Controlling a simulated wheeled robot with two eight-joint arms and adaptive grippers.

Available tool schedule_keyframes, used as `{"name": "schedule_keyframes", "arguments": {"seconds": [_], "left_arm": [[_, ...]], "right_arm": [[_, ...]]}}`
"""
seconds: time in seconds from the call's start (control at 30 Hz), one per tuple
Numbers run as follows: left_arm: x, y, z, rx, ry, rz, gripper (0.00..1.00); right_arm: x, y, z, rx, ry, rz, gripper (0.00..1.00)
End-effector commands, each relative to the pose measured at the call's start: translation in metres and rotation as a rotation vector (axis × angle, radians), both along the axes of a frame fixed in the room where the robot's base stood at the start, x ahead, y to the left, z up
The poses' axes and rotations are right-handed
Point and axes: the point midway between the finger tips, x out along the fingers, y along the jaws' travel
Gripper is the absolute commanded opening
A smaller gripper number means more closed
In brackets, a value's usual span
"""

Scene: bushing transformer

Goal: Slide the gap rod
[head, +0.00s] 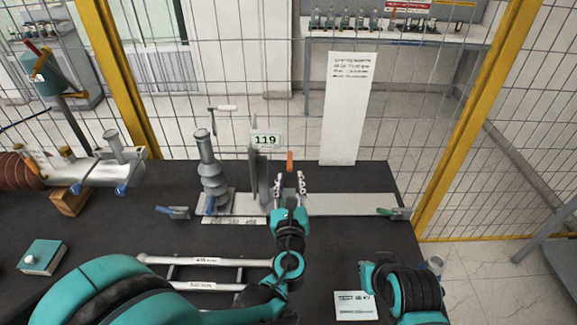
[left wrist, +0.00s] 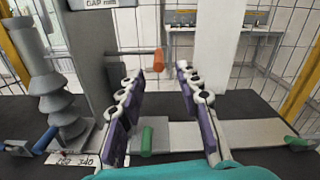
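The gap rod seems to be the short rod with an orange end (head: 290,161). In the left wrist view its orange end (left wrist: 158,60) points right, and the rod comes out of a grey upright plate (left wrist: 86,55). A ribbed grey insulator post (head: 212,165) stands left of the plate. A sign reading 119 (head: 265,139) is above; the wrist view shows "GAP mm" on it. My left gripper (head: 289,182) is open and empty, just in front of the orange end and apart from it. In the wrist view its fingers (left wrist: 163,98) are spread wide. My right gripper is not visible.
A pale rail (head: 350,204) runs right to a green-handled clamp (head: 392,212). Another clamp (head: 174,212) is at the left. A tall white sign board (head: 347,110) stands behind, before the mesh fence. White bars (head: 205,261) and a teal box (head: 42,257) lie nearer.

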Motion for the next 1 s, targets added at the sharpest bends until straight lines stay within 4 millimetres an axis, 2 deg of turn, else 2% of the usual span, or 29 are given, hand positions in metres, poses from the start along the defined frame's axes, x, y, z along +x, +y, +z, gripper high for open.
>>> {"name": "schedule_keyframes", "arguments": {"seconds": [0.2,0.33,0.5,0.73,0.77,0.87,1.0], "left_arm": [[0.038,0.002,-0.001,-0.004,0.001,0.006,0.34],[0.055,0.002,-0.001,-0.005,0.001,0.006,0.34],[0.065,0.002,0.000,-0.006,0.002,0.004,0.34],[0.066,0.002,0.000,-0.006,0.002,0.004,0.34],[0.066,0.002,0.000,-0.007,0.002,0.004,0.29],[0.066,0.002,0.000,-0.007,0.002,0.004,0.03],[0.066,0.002,0.000,-0.007,0.002,0.004,0.00]], "right_arm": [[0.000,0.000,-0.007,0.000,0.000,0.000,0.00],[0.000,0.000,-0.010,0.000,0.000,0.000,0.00],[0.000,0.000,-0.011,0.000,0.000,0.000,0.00],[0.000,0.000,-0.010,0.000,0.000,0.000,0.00],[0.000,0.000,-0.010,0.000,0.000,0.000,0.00],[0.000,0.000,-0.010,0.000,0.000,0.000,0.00],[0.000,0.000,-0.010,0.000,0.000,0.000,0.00]]}}
